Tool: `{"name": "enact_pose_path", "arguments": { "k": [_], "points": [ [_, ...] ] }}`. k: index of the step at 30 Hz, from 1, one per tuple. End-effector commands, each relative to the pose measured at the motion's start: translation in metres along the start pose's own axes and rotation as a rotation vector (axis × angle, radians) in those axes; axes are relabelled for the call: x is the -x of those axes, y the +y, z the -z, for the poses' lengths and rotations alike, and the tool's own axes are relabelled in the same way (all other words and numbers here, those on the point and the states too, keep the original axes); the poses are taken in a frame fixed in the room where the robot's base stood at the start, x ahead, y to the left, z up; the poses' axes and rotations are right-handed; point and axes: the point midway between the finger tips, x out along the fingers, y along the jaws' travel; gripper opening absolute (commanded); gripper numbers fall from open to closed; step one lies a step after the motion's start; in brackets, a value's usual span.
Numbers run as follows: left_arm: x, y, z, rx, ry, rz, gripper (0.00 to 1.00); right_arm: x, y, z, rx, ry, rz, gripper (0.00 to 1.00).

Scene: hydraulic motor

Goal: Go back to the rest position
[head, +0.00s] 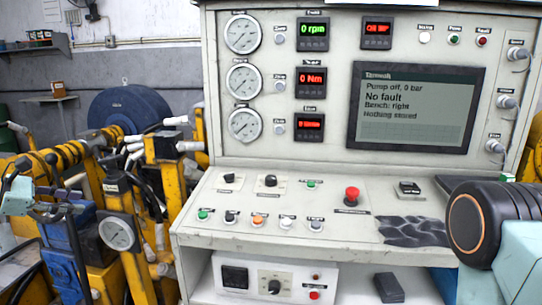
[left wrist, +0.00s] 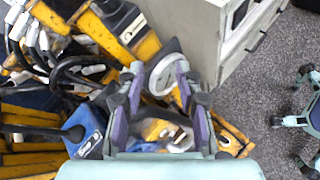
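The task names no object, only my rest position. My left gripper (head: 58,208) is at the left edge of the head view, in front of yellow and blue machinery and left of the console. In the left wrist view its two fingers (left wrist: 163,78) stand apart with nothing held between them. A round white gauge shows behind the fingertips there. My right arm comes in at the lower right of the head view, over the console's right side; its gripper is out of view.
The grey console (head: 330,170) fills the middle, with gauges, displays, a red knob (head: 352,194) and a screen (head: 415,107) reading "No fault". Yellow machinery (head: 120,195) with hoses crowds the left. Speckled floor (left wrist: 270,70) is open right of the console in the left wrist view.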

Motion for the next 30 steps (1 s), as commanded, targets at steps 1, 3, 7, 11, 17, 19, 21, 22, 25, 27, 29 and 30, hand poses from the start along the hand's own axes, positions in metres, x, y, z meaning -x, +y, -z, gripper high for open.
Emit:
{"name": "enact_pose_path", "arguments": {
  "k": [1, 3, 7, 11, 17, 19, 21, 22, 25, 27, 29, 30],
  "points": [
    [-0.005, -0.001, 0.007, -0.025, 0.028, -0.011, 0.35, 0.0, 0.0, 0.0, 0.0, 0.001, 0.0, 0.59],
    [-0.012, -0.003, 0.019, -0.068, 0.074, -0.029, 0.35, 0.0, 0.0, 0.0, 0.0, 0.001, 0.0, 0.59],
    [-0.03, -0.014, 0.041, -0.177, 0.178, -0.039, 0.35, 0.0, 0.0, 0.0, 0.0, 0.001, 0.0, 0.59],
    [-0.062, -0.043, 0.068, -0.348, 0.322, 0.0, 0.35, -0.002, 0.0, 0.0, 0.0, 0.001, 0.0, 0.59],
    [-0.112, -0.128, 0.115, -0.721, 0.544, 0.167, 0.35, -0.008, 0.0, 0.0, 0.0, 0.001, 0.0, 0.59],
    [-0.126, -0.165, 0.128, -0.872, 0.599, 0.247, 0.35, -0.011, 0.0, 0.0, 0.0, 0.001, 0.0, 0.59],
    [-0.136, -0.205, 0.141, -1.025, 0.637, 0.334, 0.35, -0.014, 0.0, 0.0, 0.0, 0.001, 0.0, 0.59],
    [-0.139, -0.224, 0.145, -1.091, 0.648, 0.373, 0.35, -0.016, 0.0, 0.0, 0.0, 0.001, 0.0, 0.59],
    [-0.145, -0.286, 0.158, -1.308, 0.654, 0.504, 0.35, -0.021, 0.0, 0.0, 0.0, 0.001, 0.0, 0.59],
    [-0.145, -0.332, 0.164, -1.451, 0.634, 0.596, 0.35, -0.024, 0.0, 0.0, 0.0, 0.001, 0.0, 0.59],
    [-0.141, -0.371, 0.168, -1.56, 0.601, 0.674, 0.35, -0.027, 0.0, 0.0, 0.0, 0.001, 0.0, 0.59],
    [-0.137, -0.397, 0.171, -1.624, 0.574, 0.724, 0.35, -0.029, 0.0, 0.0, 0.0, 0.0, 0.0, 0.59]
  ]
}}
